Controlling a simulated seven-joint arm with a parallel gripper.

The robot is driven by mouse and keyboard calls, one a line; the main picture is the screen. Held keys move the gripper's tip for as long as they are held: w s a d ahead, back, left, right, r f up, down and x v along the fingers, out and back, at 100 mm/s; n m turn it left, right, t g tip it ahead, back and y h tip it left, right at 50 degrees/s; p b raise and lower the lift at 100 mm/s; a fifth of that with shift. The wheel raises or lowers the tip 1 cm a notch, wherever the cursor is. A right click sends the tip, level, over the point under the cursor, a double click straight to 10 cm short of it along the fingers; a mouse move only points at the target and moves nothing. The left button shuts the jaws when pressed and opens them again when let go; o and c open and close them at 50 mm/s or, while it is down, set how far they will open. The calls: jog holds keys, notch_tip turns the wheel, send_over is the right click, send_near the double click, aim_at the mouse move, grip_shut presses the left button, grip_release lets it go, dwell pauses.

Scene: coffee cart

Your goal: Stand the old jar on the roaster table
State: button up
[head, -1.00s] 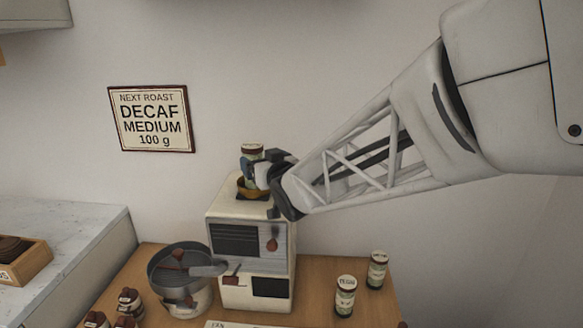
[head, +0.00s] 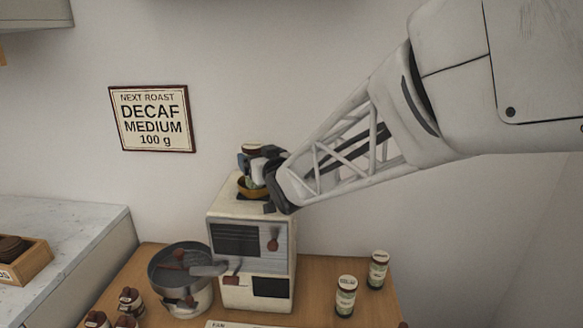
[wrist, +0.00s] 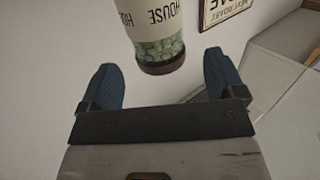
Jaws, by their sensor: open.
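A jar with a brown lid (head: 252,147) is at the top of the roaster (head: 250,235), by its amber hopper (head: 248,190). My gripper largely covers it in the head view, and I cannot tell what its base rests on. In the wrist view the jar (wrist: 158,38) has a label reading HOUSE, a greenish band and a brown lid. My gripper (wrist: 160,76) is open; its blue fingers are on either side of the jar's lid end, with visible gaps. The gripper (head: 256,168) is above the roaster in the head view. The wooden roaster table (head: 322,268) is below.
Two more lidded jars stand on the table to the right, one nearer (head: 346,297) and one farther (head: 378,270). A round metal pan (head: 180,285) is left of the roaster. The table between roaster and right jars is clear.

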aim_at(253, 145)
jog(key=shift+w, duration=0.1)
jog(key=shift+x, duration=2.5)
jog(key=shift+r, duration=0.15)
jog(key=c, duration=1.3)
jog(key=shift+r, duration=0.15)
jog(key=shift+r, duration=0.75)
notch_tip(253, 145, up, 2)
jog(key=shift+r, duration=0.1)
jog(key=s+a+v, duration=0.1)
jog(key=a+v, duration=0.1)
jog(key=v, duration=1.3)
jog(key=shift+s+d, duration=0.3)
jog(key=shift+s, duration=0.15)
